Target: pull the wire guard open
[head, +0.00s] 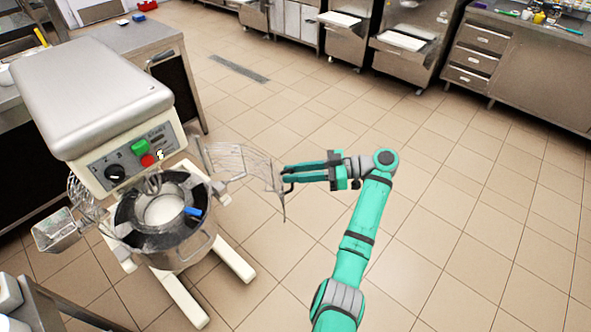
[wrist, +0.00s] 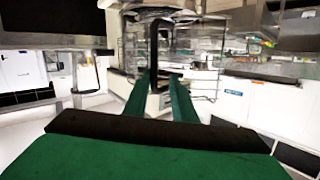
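The cream mixer (head: 105,100) stands at the left in the head view, with a steel bowl (head: 180,245) under its head. The wire guard (head: 235,160) is swung out to the right of the bowl, leaving the bowl's top uncovered on that side. My gripper (head: 286,174) is at the guard's outer right edge, fingers pointing left toward it. The fingers are parallel with a gap between them, and I see no wire clamped. Contact with the guard is unclear. In the wrist view, curved guard wires (wrist: 205,60) show beyond the fingers (wrist: 163,90).
A blue item (head: 193,211) is at the bowl's rim. A steel chute (head: 55,232) sticks out left of the mixer. Steel counters (head: 515,55) line the back, and a worktable (head: 135,38) stands behind the mixer. The tiled floor to the right is clear.

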